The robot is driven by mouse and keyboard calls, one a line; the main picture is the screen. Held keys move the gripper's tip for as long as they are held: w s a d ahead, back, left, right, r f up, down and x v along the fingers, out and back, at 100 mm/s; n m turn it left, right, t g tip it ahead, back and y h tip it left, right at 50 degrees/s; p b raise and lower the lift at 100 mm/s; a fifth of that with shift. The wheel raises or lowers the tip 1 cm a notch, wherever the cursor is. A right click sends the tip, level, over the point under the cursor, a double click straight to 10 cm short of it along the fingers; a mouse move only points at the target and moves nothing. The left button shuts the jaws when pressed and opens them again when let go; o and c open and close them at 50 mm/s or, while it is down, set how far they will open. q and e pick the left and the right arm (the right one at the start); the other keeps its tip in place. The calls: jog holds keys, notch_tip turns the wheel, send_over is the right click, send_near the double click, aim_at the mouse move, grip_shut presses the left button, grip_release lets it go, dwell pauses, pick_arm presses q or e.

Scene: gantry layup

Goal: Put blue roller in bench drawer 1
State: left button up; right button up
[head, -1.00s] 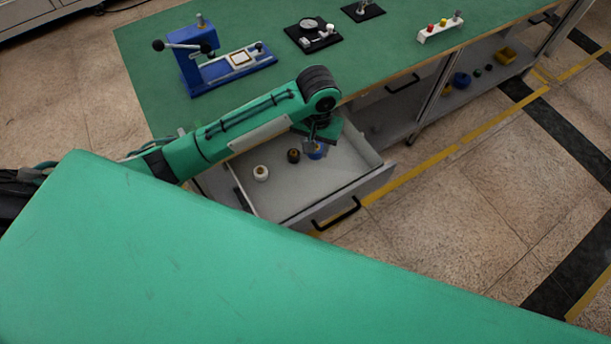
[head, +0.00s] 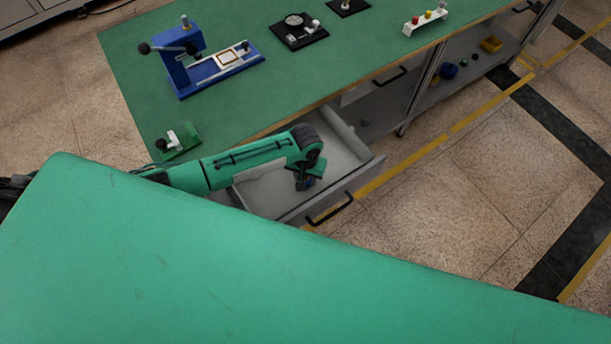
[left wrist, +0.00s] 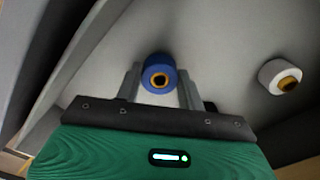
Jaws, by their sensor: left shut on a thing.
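The bench drawer (head: 363,178) is pulled open below the green bench top, with a black handle on its front. My left gripper (head: 306,186) points down inside the drawer, near its front panel. In the left wrist view its two fingers (left wrist: 160,88) are shut on the blue roller (left wrist: 148,66), one on each side. The roller has a yellowish core with a dark hole. I cannot tell whether it touches the drawer floor. A white roller (left wrist: 270,72) stands apart to the right in that view. My arm hides part of the drawer in the head view. My right gripper is not in view.
The bench top (head: 330,58) carries a blue press (head: 190,70), a black gauge stand (head: 300,32), a white rack (head: 424,22) and a small green fixture (head: 178,142). The floor right of the drawer is clear.

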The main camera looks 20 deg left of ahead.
aim_at(305, 178)
pick_arm(q)
jog(key=shift+f, duration=0.3)
jog(key=shift+f, duration=0.15)
jog(key=o, duration=1)
notch_tip(305, 178, up, 12)
jog(key=shift+r, duration=0.2)
jog(key=shift+f, duration=0.1)
